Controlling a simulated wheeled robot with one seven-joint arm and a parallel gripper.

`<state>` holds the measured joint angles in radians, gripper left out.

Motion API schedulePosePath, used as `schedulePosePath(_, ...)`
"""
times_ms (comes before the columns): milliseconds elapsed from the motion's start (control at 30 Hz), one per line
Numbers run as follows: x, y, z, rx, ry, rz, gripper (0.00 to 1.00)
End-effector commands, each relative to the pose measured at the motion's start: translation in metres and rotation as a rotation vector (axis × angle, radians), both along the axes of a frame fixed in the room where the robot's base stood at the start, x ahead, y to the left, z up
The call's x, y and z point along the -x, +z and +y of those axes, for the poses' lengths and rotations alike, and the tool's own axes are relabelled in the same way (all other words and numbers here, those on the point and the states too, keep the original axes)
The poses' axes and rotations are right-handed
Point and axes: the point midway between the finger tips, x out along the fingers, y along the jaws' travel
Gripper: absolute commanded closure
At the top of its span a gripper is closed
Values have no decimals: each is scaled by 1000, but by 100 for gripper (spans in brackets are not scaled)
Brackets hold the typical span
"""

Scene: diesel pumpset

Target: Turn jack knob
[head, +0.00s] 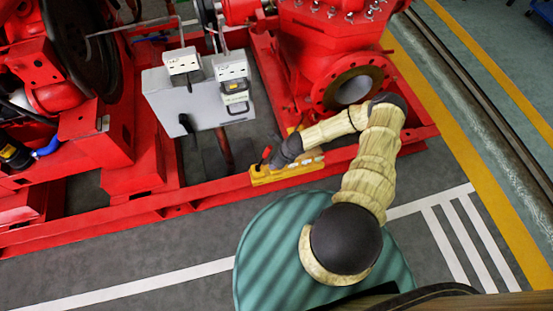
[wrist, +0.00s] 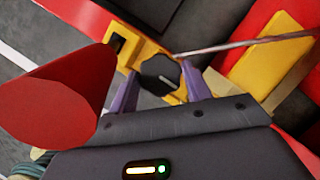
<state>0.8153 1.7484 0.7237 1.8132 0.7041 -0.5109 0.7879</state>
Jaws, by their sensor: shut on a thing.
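The jack knob is a black round knob (wrist: 160,74) on a yellow jack body (wrist: 119,35) in the wrist view. My gripper (wrist: 160,88) has one purple finger on each side of the knob and is shut on it. In the head view my gripper (head: 272,158) is at the yellow jack (head: 300,169) on the red frame's front rail. The knob is hidden there behind the gripper. A large red tapered piece (wrist: 55,100) stands close to the left finger in the wrist view.
A thin metal rod (wrist: 245,45) runs right from near the knob. A grey control box (head: 165,100) stands behind the jack. A red pump with a round flange (head: 352,88) is close behind my arm.

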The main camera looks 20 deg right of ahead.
Motion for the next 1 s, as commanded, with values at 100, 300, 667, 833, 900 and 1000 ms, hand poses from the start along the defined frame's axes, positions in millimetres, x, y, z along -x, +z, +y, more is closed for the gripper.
schedulePosePath(100,0,-1,-1,4,1,-1,74)
schedulePosePath(300,0,-1,-1,2,1,0,30)
schedulePosePath(667,2,9,-3,1,1,-1,30)
schedulePosePath(833,9,34,-10,2,4,-2,30)
schedulePosePath(900,12,47,-14,2,3,-2,30)
schedulePosePath(1000,18,66,-19,2,3,-1,30)
